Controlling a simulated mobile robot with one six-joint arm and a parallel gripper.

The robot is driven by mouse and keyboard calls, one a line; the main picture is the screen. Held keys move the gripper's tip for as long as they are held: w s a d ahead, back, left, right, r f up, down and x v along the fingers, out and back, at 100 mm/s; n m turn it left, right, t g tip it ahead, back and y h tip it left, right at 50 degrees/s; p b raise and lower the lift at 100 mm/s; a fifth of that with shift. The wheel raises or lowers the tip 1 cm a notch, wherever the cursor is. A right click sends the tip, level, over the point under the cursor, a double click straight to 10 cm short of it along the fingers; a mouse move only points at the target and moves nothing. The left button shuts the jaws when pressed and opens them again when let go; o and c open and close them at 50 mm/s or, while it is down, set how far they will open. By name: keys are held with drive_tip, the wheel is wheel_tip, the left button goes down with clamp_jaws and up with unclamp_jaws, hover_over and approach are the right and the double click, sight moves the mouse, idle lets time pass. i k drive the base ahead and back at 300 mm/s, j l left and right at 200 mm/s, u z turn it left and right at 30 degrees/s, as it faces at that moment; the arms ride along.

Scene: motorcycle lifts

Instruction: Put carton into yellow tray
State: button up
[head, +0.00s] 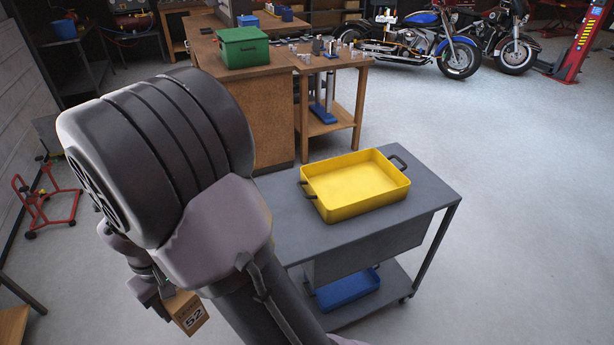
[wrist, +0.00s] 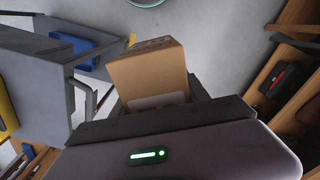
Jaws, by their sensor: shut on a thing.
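The carton (head: 188,312) is a small brown box marked "52", in the lower left of the head view. My gripper (head: 150,285) is shut on it and holds it in the air, left of the cart; my arm hides part of the gripper. In the wrist view the carton (wrist: 150,75) sits tilted between the fingers of my gripper (wrist: 160,108). The yellow tray (head: 358,184) is empty, has dark handles and stands on the grey cart top. Its yellow edge also shows at the far left of the wrist view (wrist: 6,112).
The grey cart (head: 290,222) carries a blue tray (head: 345,288) on its lower shelf. A wooden bench (head: 250,110) with a green box (head: 242,47) stands behind. Motorcycles (head: 425,40) and a red lift post (head: 582,45) are at the back right. The floor right of the cart is clear.

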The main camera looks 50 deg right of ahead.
sight(357, 194)
drive_tip(key=i+l+z, duration=0.1)
drive_tip(key=l+z, duration=0.25)
drive_tip(key=i+l+z, duration=0.15)
drive_tip(key=l+z, duration=0.2)
drive_tip(key=i+l+z, duration=0.15)
drive_tip(key=l+z, duration=0.2)
drive_tip(key=i+l+z, duration=0.2)
drive_tip(key=z, duration=0.15)
